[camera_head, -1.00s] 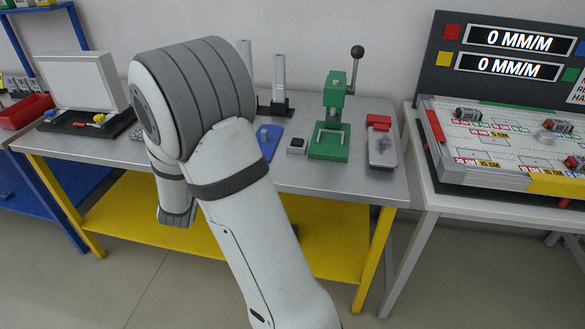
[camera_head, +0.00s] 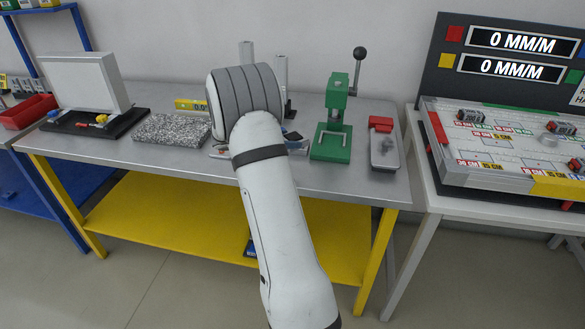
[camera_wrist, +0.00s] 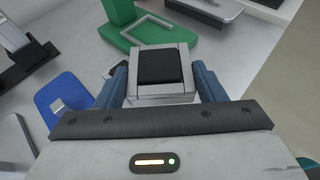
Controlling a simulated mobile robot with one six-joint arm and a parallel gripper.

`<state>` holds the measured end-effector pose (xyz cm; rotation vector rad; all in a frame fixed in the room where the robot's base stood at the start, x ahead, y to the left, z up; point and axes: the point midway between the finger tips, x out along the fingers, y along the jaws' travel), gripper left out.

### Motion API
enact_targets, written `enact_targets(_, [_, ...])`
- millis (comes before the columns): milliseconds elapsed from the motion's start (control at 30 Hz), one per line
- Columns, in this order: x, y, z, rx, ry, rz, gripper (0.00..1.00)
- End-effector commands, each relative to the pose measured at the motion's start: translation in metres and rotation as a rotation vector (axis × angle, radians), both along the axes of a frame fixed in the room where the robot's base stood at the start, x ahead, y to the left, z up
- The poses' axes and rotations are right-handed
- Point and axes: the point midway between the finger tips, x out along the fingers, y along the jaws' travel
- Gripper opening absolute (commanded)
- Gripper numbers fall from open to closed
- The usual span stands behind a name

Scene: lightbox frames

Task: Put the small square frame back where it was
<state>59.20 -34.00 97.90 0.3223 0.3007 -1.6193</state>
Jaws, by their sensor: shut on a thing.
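My gripper (camera_wrist: 161,86) has its two blue fingers shut on the small square frame (camera_wrist: 134,89), which is grey with a black square middle in the wrist view. In the head view my arm covers most of the gripper and the held frame, left of the green press (camera_head: 331,141).
A blue plate (camera_wrist: 66,98) lies left of the gripper. Dark-based posts (camera_head: 281,78) stand behind my arm. A grey granite block (camera_head: 172,128) and a yellow level (camera_head: 190,104) are to the left. A grey tray with a red end (camera_head: 384,150) is right of the press.

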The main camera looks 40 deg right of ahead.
Motion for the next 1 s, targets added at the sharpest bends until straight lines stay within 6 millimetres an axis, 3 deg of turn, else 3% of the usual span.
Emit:
enact_targets(200, [-0.001,-0.001,-0.041,0.0,0.003,-0.005,0.33])
enact_targets(633, [-0.001,-0.001,-0.088,-0.001,0.003,-0.004,0.33])
enact_targets(1000, [-0.001,-0.002,-0.097,-0.001,-0.001,-0.005,0.33])
